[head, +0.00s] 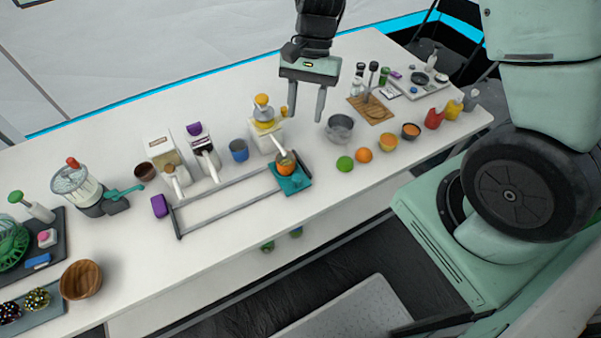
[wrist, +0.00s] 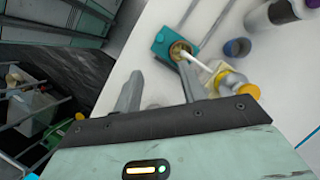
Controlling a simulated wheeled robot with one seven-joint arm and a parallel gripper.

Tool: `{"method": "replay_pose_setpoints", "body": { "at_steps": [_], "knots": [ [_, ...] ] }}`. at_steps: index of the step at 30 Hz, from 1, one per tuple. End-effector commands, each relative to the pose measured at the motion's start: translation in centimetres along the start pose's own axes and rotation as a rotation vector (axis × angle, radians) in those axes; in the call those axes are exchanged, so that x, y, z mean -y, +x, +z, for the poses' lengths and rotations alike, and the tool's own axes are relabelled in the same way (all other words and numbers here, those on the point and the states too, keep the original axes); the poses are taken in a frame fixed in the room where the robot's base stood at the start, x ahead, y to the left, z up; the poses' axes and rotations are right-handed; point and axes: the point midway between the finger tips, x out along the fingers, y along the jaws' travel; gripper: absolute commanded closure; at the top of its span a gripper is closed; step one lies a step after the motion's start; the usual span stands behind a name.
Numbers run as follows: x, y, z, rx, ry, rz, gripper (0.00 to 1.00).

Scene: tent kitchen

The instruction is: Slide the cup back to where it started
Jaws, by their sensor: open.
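A small cup (head: 286,167) with orange contents stands on a teal carriage (head: 292,185) at the right end of a grey rail frame (head: 222,204). A white spout or lever reaches over the cup from the yellow-topped dispenser (head: 265,125). My gripper (head: 306,118) is open and empty, above the table behind and right of the cup, not touching it. In the wrist view the cup (wrist: 180,50) and teal carriage (wrist: 161,43) show beyond the fingertips (wrist: 160,72). The dispenser's white part crosses close to the cup there.
Two more dispensers (head: 163,157) (head: 203,150) and a blue cup (head: 239,150) stand behind the rail. A metal bowl (head: 340,129), a lime (head: 345,164) and an orange (head: 364,155) lie to the right. A purple block (head: 159,206) is near the rail's left end. Table in front of the rail is clear.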

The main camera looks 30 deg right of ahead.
Motion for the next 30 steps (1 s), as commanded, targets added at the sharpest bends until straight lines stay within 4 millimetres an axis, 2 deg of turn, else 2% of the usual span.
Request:
{"method": "replay_pose_setpoints", "body": {
  "at_steps": [18, 24, 30],
  "knots": [
    [-0.1, 12.5, 0.2, 0.004, -0.001, 0.004, 0.59],
    [-0.1, 14.9, 0.2, 0.002, -0.002, 0.003, 0.59],
    [-0.1, 15.8, 0.1, 0.001, -0.004, 0.001, 0.59]
  ]
}}
